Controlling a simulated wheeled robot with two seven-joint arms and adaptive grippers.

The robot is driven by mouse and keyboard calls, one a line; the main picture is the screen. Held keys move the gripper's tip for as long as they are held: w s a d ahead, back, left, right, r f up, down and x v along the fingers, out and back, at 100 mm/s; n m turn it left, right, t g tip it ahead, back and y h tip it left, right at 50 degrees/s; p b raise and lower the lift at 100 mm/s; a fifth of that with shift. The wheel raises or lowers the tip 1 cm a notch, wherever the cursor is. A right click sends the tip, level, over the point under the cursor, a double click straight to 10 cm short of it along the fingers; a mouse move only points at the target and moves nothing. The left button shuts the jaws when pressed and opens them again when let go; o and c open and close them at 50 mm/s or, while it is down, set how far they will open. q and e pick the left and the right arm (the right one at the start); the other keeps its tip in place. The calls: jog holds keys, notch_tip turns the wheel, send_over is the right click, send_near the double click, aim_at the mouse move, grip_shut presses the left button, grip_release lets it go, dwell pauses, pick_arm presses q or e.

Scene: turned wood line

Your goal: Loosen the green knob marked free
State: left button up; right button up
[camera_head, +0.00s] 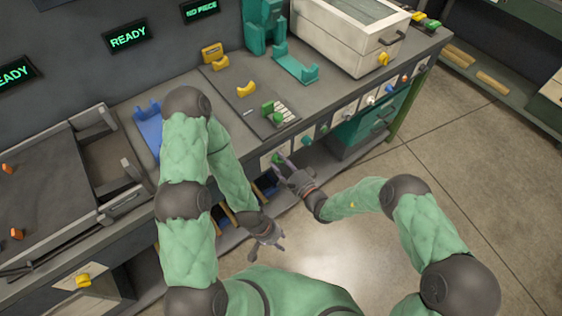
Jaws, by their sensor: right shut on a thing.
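A row of small knobs runs along the front edge of the bench. The green knob (277,157) is at the near left end of the row, on a pale plate. My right gripper (280,164) reaches to it from the lower right and is shut on it; the fingers partly cover it. The marking "free" is too small to read. My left gripper (267,246) hangs in front of the bench, lower in the view, over the floor. Its fingers are spread and hold nothing.
A white lidded box (345,40) stands at the back right. A framed tray (60,190) fills the left. The floor (450,190) at right is clear.

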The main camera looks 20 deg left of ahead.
jog(key=shift+w+d+f+n, duration=0.1)
jog(key=shift+d+f+n, duration=0.1)
jog(key=shift+n, duration=0.1)
dwell(0.4)
jog(key=o, duration=1)
jog(key=shift+o, duration=0.7)
jog(key=shift+d+r, duration=0.1)
jog(key=shift+r, duration=0.1)
jog(key=v, duration=1.1)
jog(key=shift+s+d, duration=0.25)
jog(key=shift+s, duration=0.1)
